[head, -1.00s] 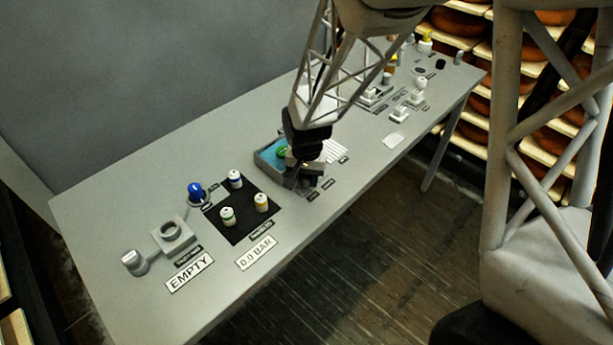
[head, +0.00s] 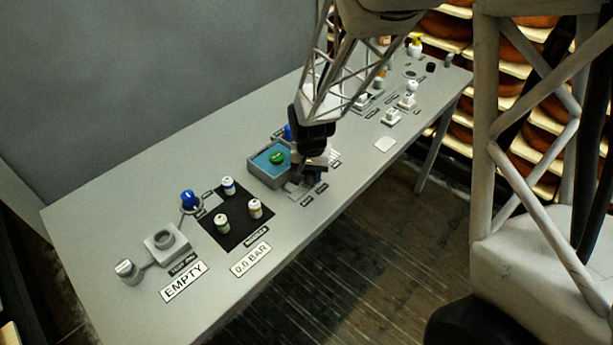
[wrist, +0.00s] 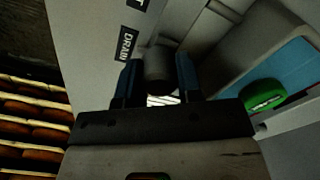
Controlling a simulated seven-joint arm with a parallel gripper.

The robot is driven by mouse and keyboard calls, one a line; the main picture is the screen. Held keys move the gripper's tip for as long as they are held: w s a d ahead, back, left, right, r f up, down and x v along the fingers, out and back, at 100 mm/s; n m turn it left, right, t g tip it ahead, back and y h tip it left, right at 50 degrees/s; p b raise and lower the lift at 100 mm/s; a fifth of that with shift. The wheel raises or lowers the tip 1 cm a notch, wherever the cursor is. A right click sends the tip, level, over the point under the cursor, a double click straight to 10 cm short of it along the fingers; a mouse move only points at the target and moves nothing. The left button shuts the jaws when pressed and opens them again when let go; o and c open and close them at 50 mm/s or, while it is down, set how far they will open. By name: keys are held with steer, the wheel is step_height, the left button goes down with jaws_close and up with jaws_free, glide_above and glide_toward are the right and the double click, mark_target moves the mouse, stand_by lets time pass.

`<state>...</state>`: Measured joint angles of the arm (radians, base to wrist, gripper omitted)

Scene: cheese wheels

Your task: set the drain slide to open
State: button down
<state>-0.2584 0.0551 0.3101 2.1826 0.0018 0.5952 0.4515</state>
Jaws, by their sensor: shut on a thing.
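My gripper (head: 308,178) is low over the table, beside the right front of the blue-floored tray. In the wrist view its two blue-grey fingers (wrist: 158,82) are closed on a grey round knob (wrist: 158,62), which I take to be the drain slide's handle. A black label reading DRAIN (wrist: 126,42) lies beside it. In the head view my gripper hides the knob and most of its track, so the slide's position cannot be told. The grey tray (head: 262,178) has a blue floor, with a green disc (head: 277,157) in it; the disc also shows in the wrist view (wrist: 263,94).
Left of the tray, a black mat (head: 232,236) bears several small capped jars. A blue knob (head: 189,198) and a grey ring-topped block (head: 166,243) stand further left. Signs read EMPTY (head: 184,281) and 0.0 BAR (head: 251,259). Small fittings stand at the table's far right.

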steer(key=shift+w+d, duration=0.1)
steer(key=c, duration=0.8)
jaws_free()
steer(key=shift+r, duration=0.15)
steer(key=shift+r, duration=3.8)
